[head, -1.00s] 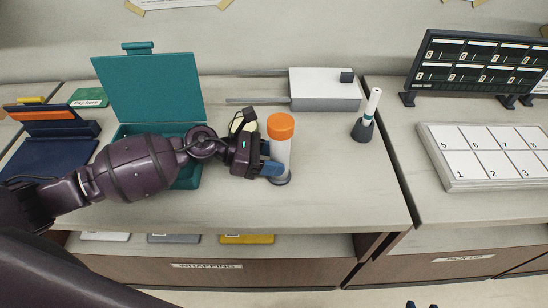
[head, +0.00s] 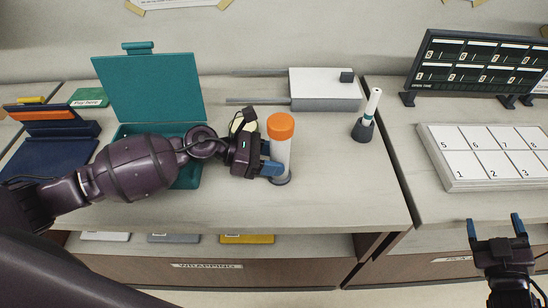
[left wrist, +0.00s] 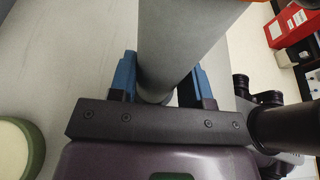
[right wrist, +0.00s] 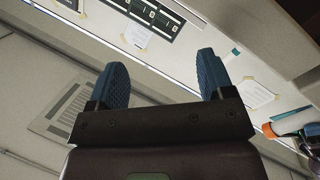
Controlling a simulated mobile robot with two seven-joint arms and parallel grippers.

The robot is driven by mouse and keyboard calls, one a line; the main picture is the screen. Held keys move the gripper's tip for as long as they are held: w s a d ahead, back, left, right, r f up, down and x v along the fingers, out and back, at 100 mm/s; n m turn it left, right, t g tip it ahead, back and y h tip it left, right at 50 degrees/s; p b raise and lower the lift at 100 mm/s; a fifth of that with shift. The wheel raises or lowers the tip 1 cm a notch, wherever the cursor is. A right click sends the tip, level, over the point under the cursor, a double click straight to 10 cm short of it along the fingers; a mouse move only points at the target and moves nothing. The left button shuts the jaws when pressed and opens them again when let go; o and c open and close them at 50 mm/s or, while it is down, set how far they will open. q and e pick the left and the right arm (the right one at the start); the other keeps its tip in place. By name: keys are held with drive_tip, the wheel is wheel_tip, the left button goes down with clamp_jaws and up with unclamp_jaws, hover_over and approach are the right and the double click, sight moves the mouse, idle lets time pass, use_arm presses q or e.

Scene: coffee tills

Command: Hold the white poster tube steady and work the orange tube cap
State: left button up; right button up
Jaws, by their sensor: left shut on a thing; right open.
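The white poster tube (head: 281,158) stands upright on the counter in the head view, its foot in a dark ring-like base. The orange tube cap (head: 281,126) sits on its top end. My left gripper (head: 273,168) is shut on the tube's lower part from the left; the left wrist view shows the tube (left wrist: 183,45) between its blue fingers. My right gripper (head: 496,228) is open and empty at the lower right of the head view, well apart from the tube. The orange cap (right wrist: 269,131) also shows at the right edge of the right wrist view.
A teal open box (head: 150,90) stands behind my left arm. A white-topped grey device (head: 325,90) lies behind the tube, and a dark cup with a white marker (head: 363,130) stands to its right. A numbered tray (head: 480,180) is at far right.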

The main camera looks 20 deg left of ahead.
use_arm(q)
drive_tip(key=shift+f, duration=0.1)
use_arm(e)
drive_tip(key=w+a+r+n+t+y, duration=0.2)
drive_tip(key=w+a+r+n+y, duration=0.1)
drive_tip(key=w+r, duration=0.15)
wheel_tip(320, 180, up, 17)
drive_tip(key=n+g+h, duration=0.2)
drive_tip(key=n+g, duration=1.9)
drive_tip(key=n, duration=1.2)
hover_over(280, 121)
drive_tip(key=s, duration=0.1)
drive_tip(key=shift+a, duration=0.3)
drive_tip(key=shift+w+d+r+t+h, duration=0.35)
drive_tip(key=shift+w+t+h, duration=0.25)
drive_tip(key=shift+h, duration=0.1)
drive_tip(key=shift+f, duration=4.45)
